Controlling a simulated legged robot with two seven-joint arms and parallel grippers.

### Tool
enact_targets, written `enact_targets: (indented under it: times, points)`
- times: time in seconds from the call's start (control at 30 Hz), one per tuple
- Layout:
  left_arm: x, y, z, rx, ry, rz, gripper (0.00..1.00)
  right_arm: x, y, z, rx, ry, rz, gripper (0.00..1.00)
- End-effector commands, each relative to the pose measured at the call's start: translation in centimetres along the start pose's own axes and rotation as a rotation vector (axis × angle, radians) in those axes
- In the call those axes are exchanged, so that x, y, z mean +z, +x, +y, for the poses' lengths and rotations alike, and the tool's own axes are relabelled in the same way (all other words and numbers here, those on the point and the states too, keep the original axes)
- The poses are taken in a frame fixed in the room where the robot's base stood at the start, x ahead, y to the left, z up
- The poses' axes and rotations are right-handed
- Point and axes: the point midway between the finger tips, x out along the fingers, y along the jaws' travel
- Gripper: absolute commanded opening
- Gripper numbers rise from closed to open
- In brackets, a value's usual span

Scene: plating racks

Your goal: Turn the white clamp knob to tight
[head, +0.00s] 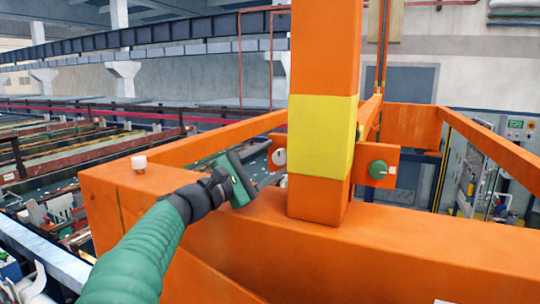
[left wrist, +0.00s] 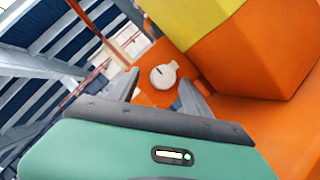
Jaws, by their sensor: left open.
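The white clamp knob (head: 279,157) sits on an orange plate just left of the orange post with the yellow band. In the left wrist view the white knob (left wrist: 164,76) is round, with a dark mark on its face and a small tab at its edge. My left gripper (head: 275,177) is at the post's left side, close to the knob. In the left wrist view its two grey fingers (left wrist: 158,88) are spread apart, with the knob seen between and beyond them. I cannot tell whether they touch it. My right gripper is not in view.
The orange post (head: 320,60) stands on a wide orange beam (head: 400,245) right beside my left gripper. A green knob (head: 378,169) is on a plate right of the post. A small white cap (head: 139,163) stands on the beam's left corner.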

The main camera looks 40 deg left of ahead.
Motion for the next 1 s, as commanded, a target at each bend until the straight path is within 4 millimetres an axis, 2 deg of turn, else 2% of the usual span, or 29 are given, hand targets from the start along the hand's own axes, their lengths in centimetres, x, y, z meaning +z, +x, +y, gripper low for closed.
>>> enact_targets:
  times: [0.17, 0.6, 1.0]
  points:
    - [0.12, 0.24, -0.22, -0.002, 0.001, -0.001, 0.55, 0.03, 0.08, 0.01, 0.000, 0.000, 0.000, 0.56]
    - [-0.03, 0.13, -0.30, -0.005, -0.002, -0.002, 0.00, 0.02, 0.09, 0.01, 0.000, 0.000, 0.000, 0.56]
    - [-0.25, 0.05, -0.45, -0.017, 0.016, 0.003, 0.00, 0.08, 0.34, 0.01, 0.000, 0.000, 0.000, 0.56]
